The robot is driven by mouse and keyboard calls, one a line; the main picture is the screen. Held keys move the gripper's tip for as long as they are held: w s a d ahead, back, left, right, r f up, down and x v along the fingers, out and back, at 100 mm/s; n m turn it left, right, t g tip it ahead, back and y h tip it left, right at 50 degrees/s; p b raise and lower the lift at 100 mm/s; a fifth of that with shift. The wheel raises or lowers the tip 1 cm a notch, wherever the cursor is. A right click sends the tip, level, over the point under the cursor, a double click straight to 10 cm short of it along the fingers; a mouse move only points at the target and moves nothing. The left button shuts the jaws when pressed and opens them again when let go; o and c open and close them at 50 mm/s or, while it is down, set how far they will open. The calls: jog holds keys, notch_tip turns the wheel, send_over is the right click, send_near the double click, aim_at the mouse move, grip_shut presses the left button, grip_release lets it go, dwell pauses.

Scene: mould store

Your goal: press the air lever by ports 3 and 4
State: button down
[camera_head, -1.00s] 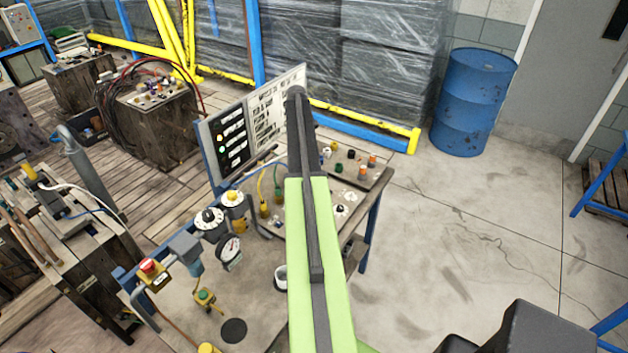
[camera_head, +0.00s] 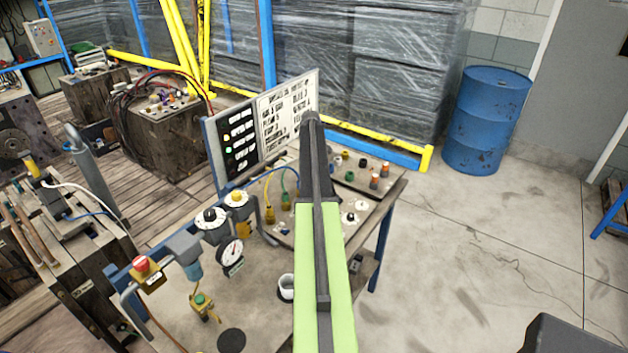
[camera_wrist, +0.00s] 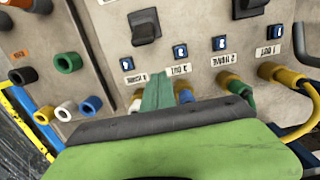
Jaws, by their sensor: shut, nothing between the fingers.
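In the wrist view a grey panel shows two dark air levers. The left lever (camera_wrist: 145,28) stands above two ports whose upside-down labels seem to end in 3 and 4. The other lever (camera_wrist: 248,6) is at the top right, above ports that look like 1 and 2. My gripper (camera_wrist: 159,78) shows as narrow teal fingers, shut and empty. They point at the panel just below the left lever, between a white port and a blue port, and hide what is behind them. I cannot tell whether they touch it. In the head view my arm hides the gripper and the levers.
Coloured stubs (camera_wrist: 68,63) are on the left. In the head view the bench holds a gauge (camera_head: 230,252), a white cup (camera_head: 286,287) and an upright label board (camera_head: 262,125). Open floor lies right, before a blue drum (camera_head: 487,120).

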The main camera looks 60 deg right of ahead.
jog(key=s+p, duration=0.1)
jog(key=s, duration=0.1)
jog(key=s+p, duration=0.1)
jog(key=shift+s+a+r, duration=0.1)
jog(key=shift+s+r, duration=0.3)
jog(key=shift+f, duration=0.1)
